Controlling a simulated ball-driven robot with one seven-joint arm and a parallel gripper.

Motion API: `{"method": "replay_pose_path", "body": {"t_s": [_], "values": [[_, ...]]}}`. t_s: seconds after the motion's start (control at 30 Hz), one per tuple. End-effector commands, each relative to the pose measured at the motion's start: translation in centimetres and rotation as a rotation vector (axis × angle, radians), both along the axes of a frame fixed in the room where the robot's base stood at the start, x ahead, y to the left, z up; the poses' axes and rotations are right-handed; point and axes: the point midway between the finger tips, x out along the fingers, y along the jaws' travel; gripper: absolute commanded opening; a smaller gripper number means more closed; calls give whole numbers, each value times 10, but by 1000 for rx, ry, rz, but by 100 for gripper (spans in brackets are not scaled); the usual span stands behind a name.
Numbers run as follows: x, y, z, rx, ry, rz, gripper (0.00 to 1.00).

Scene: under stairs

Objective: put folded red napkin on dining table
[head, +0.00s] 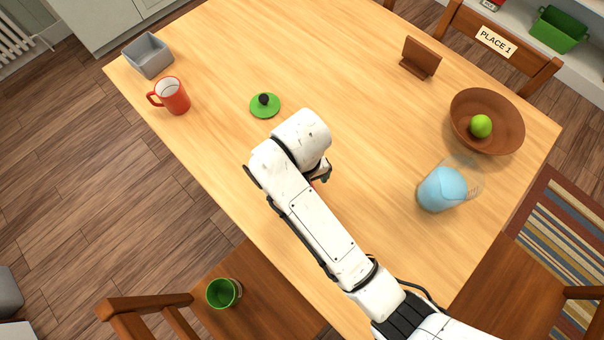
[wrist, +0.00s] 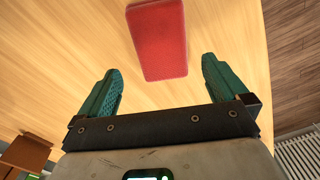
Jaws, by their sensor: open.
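The folded red napkin (wrist: 158,38) is a flat red rectangle. In the wrist view it lies on the pale wood dining table (wrist: 60,60), just beyond and between my fingertips. I cannot tell how high the fingertips are above the table. The dining table (head: 350,110) fills the middle of the head view.
On the table are a grey bin (head: 148,56), a red mug (head: 172,96), a green lid (head: 265,106), a wooden stand (head: 420,58), a brown bowl (head: 486,124) with a green fruit, and a jug of blue liquid (head: 441,190). A green cup (head: 223,293) stands on a chair.

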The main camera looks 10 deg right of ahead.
Motion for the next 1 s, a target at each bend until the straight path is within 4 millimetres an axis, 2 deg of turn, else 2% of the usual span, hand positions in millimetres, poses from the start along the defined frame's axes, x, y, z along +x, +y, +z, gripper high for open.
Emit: {"method": "replay_pose_path", "body": {"t_s": [0.1,0.23,0.53,0.63,0.67,0.77,0.9,1.0], "values": [[0,0,20,1,-2,0,100],[0,0,31,0,-1,-1,100],[0,0,34,0,1,-1,100],[-4,-10,31,0,1,-11,100],[-6,-17,28,1,-1,-18,100],[-22,-55,17,3,-6,-57,100],[-65,-126,3,8,-29,-132,100],[-101,-167,0,7,-49,-182,100]]}}
